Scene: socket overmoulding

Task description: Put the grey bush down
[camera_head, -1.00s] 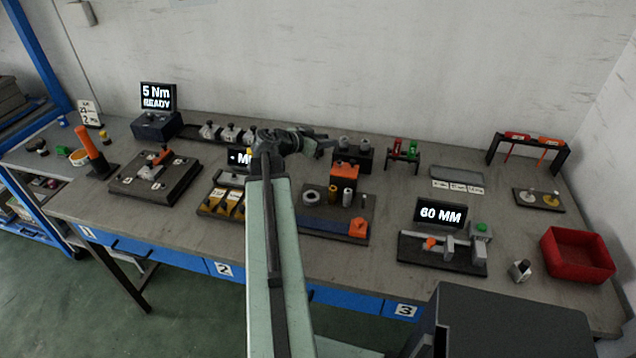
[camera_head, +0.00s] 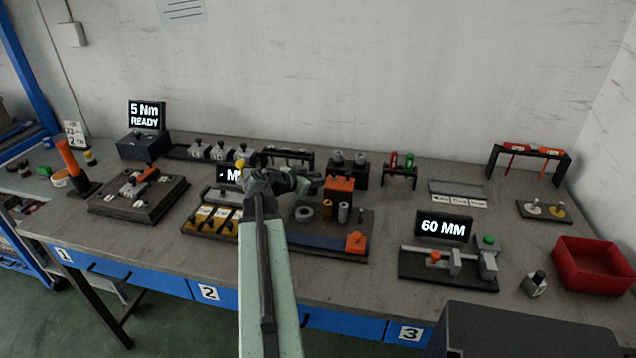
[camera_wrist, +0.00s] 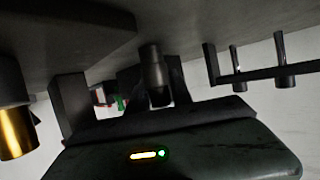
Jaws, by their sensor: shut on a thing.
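My gripper (camera_head: 314,184) is over the middle of the bench, beside the orange-topped block (camera_head: 339,184) and above the back of the dark base plate (camera_head: 330,243). It is shut on the grey bush (camera_wrist: 155,72), a small cylinder between dark fingers in the wrist view. In the head view I cannot pick out the held bush clearly. A brass bush (camera_head: 327,210) stands on the plate, with a grey cylinder (camera_head: 343,212) beside it and a grey ring (camera_head: 304,212) to the left. A gold cylinder (camera_wrist: 15,132) shows close at the left of the wrist view.
A black holder (camera_head: 348,176) with two grey cylinders stands behind. A tool rack (camera_head: 400,171) stands to its right. The 60 MM gauge (camera_head: 449,267) and the red bin (camera_head: 592,264) are at right. Bare bench lies between the plate and the gauge.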

